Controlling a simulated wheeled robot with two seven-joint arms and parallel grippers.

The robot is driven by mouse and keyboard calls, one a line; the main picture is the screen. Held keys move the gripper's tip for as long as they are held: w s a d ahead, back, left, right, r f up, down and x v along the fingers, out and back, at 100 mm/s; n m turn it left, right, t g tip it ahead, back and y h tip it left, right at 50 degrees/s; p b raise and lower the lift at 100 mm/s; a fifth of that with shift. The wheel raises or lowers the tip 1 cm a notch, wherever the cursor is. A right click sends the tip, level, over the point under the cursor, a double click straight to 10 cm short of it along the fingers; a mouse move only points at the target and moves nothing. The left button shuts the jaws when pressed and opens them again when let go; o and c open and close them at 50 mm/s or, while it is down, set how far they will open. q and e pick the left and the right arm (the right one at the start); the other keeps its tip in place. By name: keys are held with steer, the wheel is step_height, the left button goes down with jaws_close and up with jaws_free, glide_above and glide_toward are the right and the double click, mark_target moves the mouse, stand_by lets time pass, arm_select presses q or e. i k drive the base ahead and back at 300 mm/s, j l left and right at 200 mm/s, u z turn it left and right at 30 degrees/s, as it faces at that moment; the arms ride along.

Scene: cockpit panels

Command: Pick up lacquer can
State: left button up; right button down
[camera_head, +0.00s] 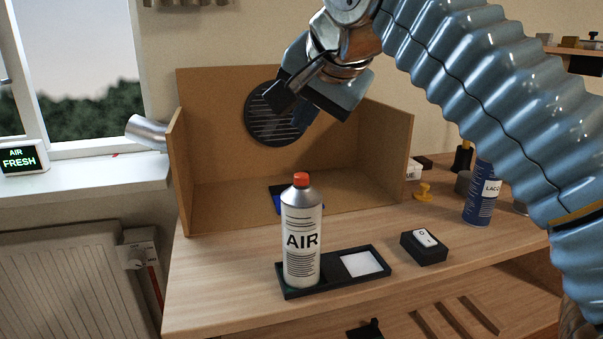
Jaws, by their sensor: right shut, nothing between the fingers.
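The lacquer can (482,194) is blue with a white label reading "LACQ". It stands upright on the right part of the table, and my right arm's sleeve hides part of its right side and top. My right gripper (271,99) is shut and empty. It is raised in front of the open box's back wall, up and to the left of the lacquer can and well apart from it. My left gripper is not in view.
A silver AIR can (302,240) with a red cap stands in a black tray (325,287). A wooden box (230,205) with a round vent stands behind it.

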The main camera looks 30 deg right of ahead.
mark_target(484, 187)
steer(key=k+j, duration=0.1)
steer(key=k, duration=0.4)
steer(key=k+j, duration=0.1)
steer(key=k, duration=0.4)
